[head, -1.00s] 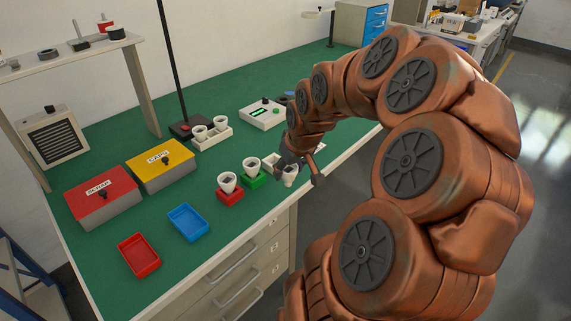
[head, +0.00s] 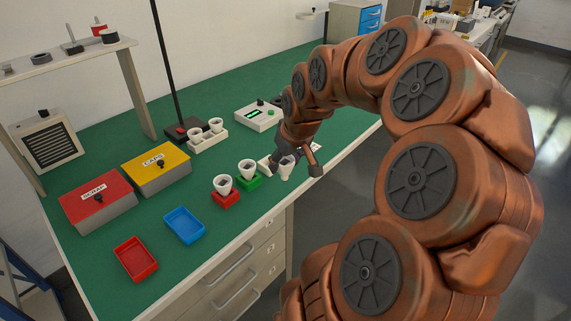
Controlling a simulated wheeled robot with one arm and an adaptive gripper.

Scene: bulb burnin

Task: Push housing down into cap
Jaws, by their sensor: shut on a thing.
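My gripper (head: 283,160) is shut on a white cup-shaped housing (head: 286,171) at the front edge of the green bench, right of the green block (head: 249,182). The gripper covers part of the housing. Similar white cups stand in the red block (head: 226,201) and the green block: one cup (head: 222,184) in the red, another (head: 247,169) in the green. A pale block (head: 265,163) shows partly behind my gripper. I cannot make out a cap under the held housing, or whether the housing touches anything below.
A white holder (head: 208,142) with two cups stands farther back by a black post. Red SCRAP (head: 98,200) and yellow CAPS (head: 156,168) boxes stand left. Blue (head: 184,225) and red (head: 135,259) trays lie near the front edge.

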